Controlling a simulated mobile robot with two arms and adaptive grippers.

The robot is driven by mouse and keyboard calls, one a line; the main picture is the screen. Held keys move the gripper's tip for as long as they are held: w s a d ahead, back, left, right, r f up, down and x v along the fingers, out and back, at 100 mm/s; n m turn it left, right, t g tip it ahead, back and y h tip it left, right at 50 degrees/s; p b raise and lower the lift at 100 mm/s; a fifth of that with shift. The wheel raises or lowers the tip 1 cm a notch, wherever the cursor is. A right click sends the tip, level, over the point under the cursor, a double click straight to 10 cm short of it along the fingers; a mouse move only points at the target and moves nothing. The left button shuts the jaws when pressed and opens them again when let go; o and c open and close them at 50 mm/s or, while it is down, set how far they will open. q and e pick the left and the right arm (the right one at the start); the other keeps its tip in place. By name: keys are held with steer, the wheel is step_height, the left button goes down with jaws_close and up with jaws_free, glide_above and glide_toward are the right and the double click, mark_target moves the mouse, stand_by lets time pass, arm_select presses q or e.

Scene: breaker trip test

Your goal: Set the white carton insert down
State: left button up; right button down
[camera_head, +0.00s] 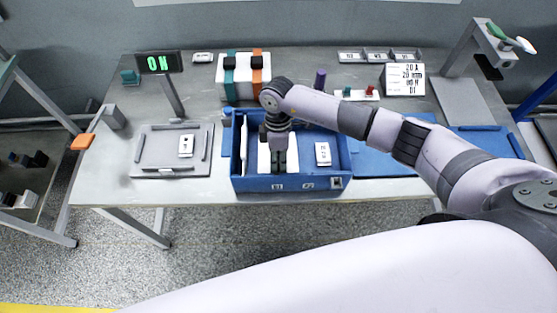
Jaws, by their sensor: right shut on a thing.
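My right gripper (279,165) points down inside the blue box (262,184) on the table. It is shut on the white carton insert (264,156), a pale flat piece showing beside and behind the fingers. The fingers hide part of it, and I cannot tell whether its lower edge touches the box floor. My left gripper is not in view.
A thin white piece (243,145) stands along the box's left side. A small white breaker-like unit (322,153) lies at its right. A grey tray (145,157) holds another unit (186,146). A lit "ON" display (158,63) stands behind. The table's front left is clear.

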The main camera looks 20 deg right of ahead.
steer(key=shift+f, duration=0.25)
steer(key=shift+f, duration=0.2)
steer(key=c, duration=2)
jaws_free()
steer(key=shift+r, duration=0.1)
